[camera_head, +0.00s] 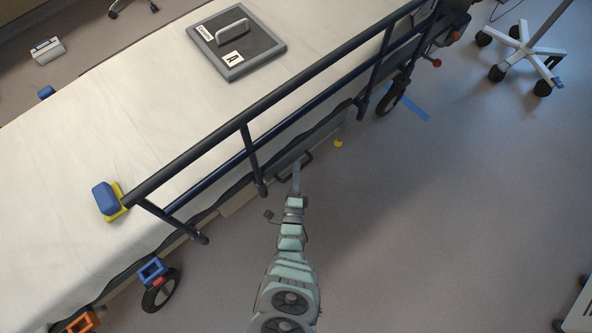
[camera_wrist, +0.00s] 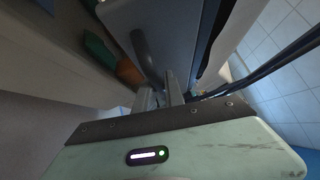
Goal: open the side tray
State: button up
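The side tray shows in the wrist view as a flat grey front (camera_wrist: 178,30) with a dark curved handle (camera_wrist: 146,52). In the head view the dark handle (camera_head: 308,157) is small, under the stretcher's near side. My gripper (camera_head: 297,168) reaches up to it from below. In the wrist view the two fingers of my gripper (camera_wrist: 159,88) stand a little apart, with the near end of the handle at or between their tips. I cannot tell whether they press on it. How far the tray is out is unclear.
A dark side rail (camera_head: 250,148) runs along the stretcher (camera_head: 100,120) just above my arm. A green thing (camera_wrist: 98,50) and an orange thing (camera_wrist: 130,72) lie left of the grey front. A wheeled stand (camera_head: 520,50) is far right. Floor (camera_head: 450,220) on the right is clear.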

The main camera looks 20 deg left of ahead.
grip_shut()
jog(key=shift+r, duration=0.1)
dwell(0.8)
